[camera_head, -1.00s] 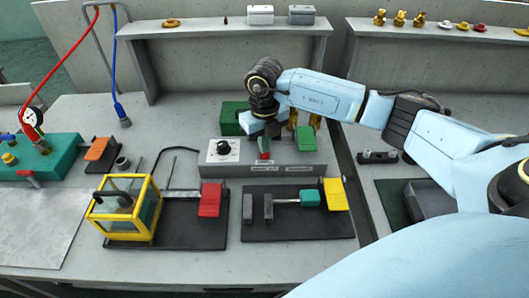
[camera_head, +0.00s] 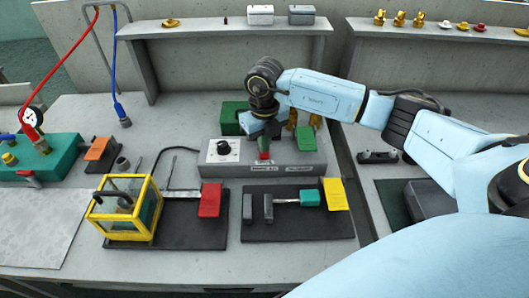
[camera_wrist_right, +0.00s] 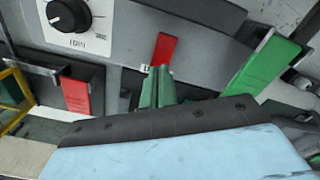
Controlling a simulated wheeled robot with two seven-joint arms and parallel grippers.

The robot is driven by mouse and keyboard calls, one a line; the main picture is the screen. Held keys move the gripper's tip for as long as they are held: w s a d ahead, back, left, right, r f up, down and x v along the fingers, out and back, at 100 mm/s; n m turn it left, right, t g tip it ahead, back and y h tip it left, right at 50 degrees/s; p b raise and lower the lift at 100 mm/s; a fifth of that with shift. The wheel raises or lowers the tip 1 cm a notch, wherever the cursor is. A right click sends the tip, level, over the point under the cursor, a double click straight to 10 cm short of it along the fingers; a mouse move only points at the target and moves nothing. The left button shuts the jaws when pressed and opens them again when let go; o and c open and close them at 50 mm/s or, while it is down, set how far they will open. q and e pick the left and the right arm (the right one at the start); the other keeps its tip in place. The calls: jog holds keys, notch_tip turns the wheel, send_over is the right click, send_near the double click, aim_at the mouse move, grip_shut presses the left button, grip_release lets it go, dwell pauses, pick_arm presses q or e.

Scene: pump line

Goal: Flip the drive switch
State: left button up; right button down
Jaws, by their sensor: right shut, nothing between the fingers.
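The grey control box (camera_head: 225,171) stands mid-table with a black dial on a white plate. A red lever (camera_head: 264,155) is on its front; in the right wrist view the lever (camera_wrist_right: 163,50) looks tilted. A green lever (camera_head: 306,140) is on the box's right part. I cannot read the labels to tell which is the drive switch. My right gripper (camera_head: 264,142) is shut and empty just above the red lever. In the right wrist view its green fingertips (camera_wrist_right: 158,85) lie together against the lever's lower end; I cannot tell whether they touch. My left gripper is not in view.
A black base with a yellow-framed box (camera_head: 130,237) and red flap stands in front left. Another black base (camera_head: 290,228) with a teal block and yellow flap stands in front. A green block (camera_head: 231,118) is behind the box. A teal unit (camera_head: 50,165) with a gauge is far left.

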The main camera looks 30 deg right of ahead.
aim_at(265, 155)
jog(key=shift+f+b, duration=0.7)
jog(key=shift+f, duration=0.3)
dwell(0.5)
jog(key=shift+r, duration=0.1)
jog(key=shift+r+p, duration=2.7)
jog(key=shift+r, duration=0.8)
jog(key=shift+f, duration=0.1)
